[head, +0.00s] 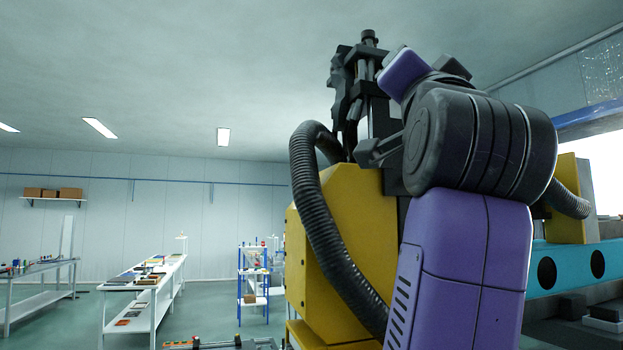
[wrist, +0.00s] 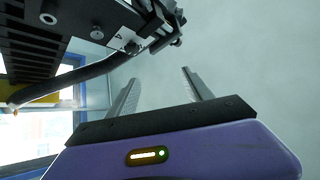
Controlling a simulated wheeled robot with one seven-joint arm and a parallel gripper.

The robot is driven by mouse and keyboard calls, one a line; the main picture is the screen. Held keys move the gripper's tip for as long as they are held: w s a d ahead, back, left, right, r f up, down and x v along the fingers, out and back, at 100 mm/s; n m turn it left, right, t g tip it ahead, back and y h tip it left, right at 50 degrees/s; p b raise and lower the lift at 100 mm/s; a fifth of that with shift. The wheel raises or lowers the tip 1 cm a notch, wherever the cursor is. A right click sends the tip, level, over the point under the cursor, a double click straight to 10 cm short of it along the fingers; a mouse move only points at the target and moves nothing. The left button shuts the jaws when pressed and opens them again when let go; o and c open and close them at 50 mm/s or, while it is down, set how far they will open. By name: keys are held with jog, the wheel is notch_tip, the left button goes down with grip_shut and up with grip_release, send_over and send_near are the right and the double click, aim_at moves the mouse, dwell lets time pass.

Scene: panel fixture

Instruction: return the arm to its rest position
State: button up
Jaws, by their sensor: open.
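My gripper (wrist: 160,76) shows in the wrist view with its two grey ridged fingers spread well apart. Nothing is between them, and pale ceiling lies behind. My purple and black arm (head: 465,250) stands raised at the right of the head view, its large black joint in front of the yellow machine. The fingers cannot be clearly picked out in the head view.
The yellow machine (head: 362,212) with a black ribbed hose (head: 318,215) stands close beside my arm. Its dark upper assembly shows in the wrist view (wrist: 100,22), near the fingers. White benches (head: 140,290) and a blue-framed rack (head: 253,278) stand far left.

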notch_tip(320, 180, down, 12)
jog(key=w+a+f+n+y, duration=0.1)
jog(key=w+a+n+y, duration=0.1)
jog(key=w+n, duration=0.15)
jog(key=s+f+n+y+b, duration=0.1)
jog(key=s+f+n+y, duration=0.25)
jog(key=f, duration=1.35)
jog(key=s+f+n+y+b, duration=0.1)
jog(key=s+f+n+y, duration=0.3)
jog(key=f, duration=1.2)
jog(key=s+d+f+g+h, duration=0.1)
jog(key=s+d+f+g, duration=0.1)
jog(key=s+f, duration=0.8)
jog(key=s+d+f+g+h+b, duration=0.1)
jog(key=s+f+g, duration=0.4)
jog(key=s+f, duration=0.6)
jog(key=s+d+f+g+h, duration=0.2)
jog(key=s+d+f+g, duration=0.1)
jog(key=s+f, duration=0.8)
jog(key=s+d, duration=0.1)
jog(key=s, duration=0.4)
jog(key=shift+d+f+g+b, duration=0.2)
jog(key=shift+d+g+b, duration=0.1)
jog(key=shift+d, duration=0.1)
jog(key=shift+h, duration=0.25)
